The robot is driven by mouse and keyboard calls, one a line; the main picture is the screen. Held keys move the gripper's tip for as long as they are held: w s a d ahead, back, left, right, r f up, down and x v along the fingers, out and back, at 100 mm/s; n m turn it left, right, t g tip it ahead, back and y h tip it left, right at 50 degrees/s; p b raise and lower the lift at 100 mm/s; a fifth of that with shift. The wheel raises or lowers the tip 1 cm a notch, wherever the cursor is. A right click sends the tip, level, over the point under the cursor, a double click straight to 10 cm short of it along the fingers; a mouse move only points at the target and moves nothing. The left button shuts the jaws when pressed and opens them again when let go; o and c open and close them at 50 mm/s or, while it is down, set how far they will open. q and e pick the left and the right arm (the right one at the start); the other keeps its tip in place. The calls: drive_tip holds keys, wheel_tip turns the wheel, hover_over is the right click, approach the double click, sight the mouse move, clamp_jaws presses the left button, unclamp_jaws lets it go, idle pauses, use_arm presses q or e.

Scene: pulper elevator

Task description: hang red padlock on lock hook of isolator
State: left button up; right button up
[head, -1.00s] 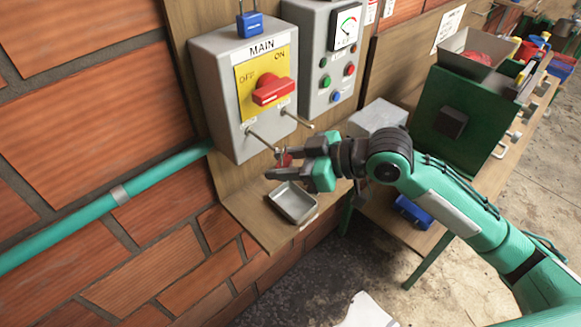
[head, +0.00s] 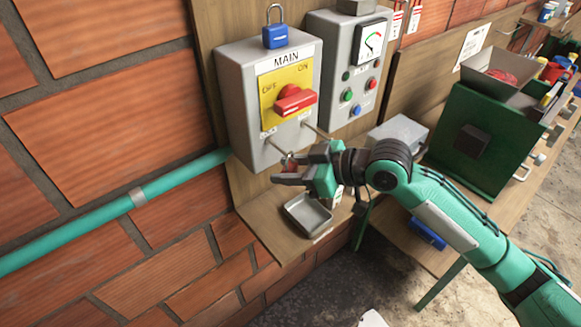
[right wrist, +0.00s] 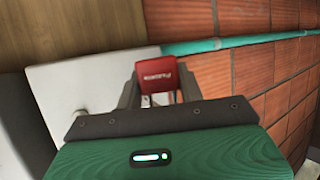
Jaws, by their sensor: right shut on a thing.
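The isolator (head: 243,105) is a grey box marked MAIN, with a yellow plate and a red handle (head: 296,101). Two thin metal hooks stick out from its lower front, a left one (head: 278,147) and a right one (head: 318,131). My right gripper (head: 285,168) is shut on the red padlock (head: 291,168), just below the tip of the left hook. The red padlock also shows between the fingers in the right wrist view (right wrist: 158,75). Its shackle is hard to make out, and I cannot tell whether it touches the hook. My left gripper is out of view.
A blue padlock (head: 275,38) stands on top of the isolator. A grey control box (head: 331,67) with a gauge and buttons is to its right. A metal tray (head: 308,224) sits on the wooden shelf (head: 262,222) below my gripper. A teal pipe (head: 180,181) runs along the brick wall.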

idle(0.4)
drive_tip(key=o, duration=1.2)
drive_tip(key=shift+d, duration=0.15)
